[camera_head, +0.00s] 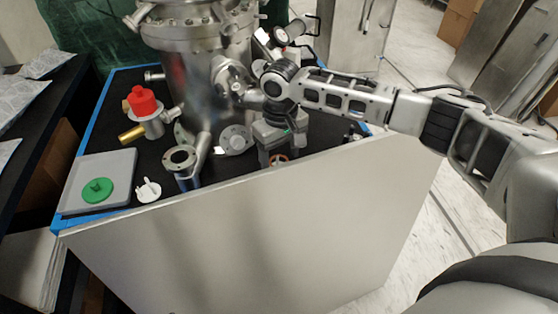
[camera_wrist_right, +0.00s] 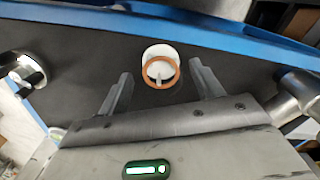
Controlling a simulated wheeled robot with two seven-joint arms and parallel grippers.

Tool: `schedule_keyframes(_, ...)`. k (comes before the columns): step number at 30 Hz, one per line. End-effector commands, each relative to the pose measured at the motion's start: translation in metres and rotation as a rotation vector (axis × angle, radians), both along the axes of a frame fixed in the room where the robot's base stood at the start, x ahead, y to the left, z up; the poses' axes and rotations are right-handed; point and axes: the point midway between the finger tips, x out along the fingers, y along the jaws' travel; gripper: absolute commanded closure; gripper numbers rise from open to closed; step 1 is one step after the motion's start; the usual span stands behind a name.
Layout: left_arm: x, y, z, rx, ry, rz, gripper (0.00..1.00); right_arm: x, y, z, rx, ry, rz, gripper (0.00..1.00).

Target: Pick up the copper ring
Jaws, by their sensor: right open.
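The copper ring (camera_wrist_right: 161,89) is a thin orange-brown hoop over a round white holder (camera_wrist_right: 157,49) with a small upright piece inside it. In the head view the ring (camera_head: 279,158) shows small and low between the fingers of my right gripper (camera_head: 278,154). In the right wrist view my right gripper (camera_wrist_right: 160,73) is open, with one finger on each side of the ring. Dark gaps separate both fingers from the ring. How far the fingertips are above the holder is hard to tell. My left gripper does not show.
A large steel chamber (camera_head: 196,85) stands behind and left of my right gripper. A flange (camera_head: 235,139) and a flanged pipe (camera_head: 180,158) are to its left. Farther left are a white pronged piece (camera_head: 148,191), a grey tray (camera_head: 117,165) with a green disc, and a red-capped part (camera_head: 143,101).

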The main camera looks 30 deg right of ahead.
Motion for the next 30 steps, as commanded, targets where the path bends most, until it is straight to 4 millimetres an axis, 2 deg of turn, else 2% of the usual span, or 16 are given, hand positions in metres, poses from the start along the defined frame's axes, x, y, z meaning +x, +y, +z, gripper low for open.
schedule_keyframes(28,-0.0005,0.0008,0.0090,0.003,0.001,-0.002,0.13,0.0000,0.0001,-0.0048,0.000,0.000,0.000,0.34)
schedule_keyframes(29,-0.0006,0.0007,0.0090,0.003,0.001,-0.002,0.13,0.0000,0.0002,-0.0048,0.000,0.000,0.000,0.37)
schedule_keyframes(30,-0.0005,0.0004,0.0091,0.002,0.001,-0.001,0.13,0.0000,0.0001,-0.0048,0.000,0.000,0.000,0.48)
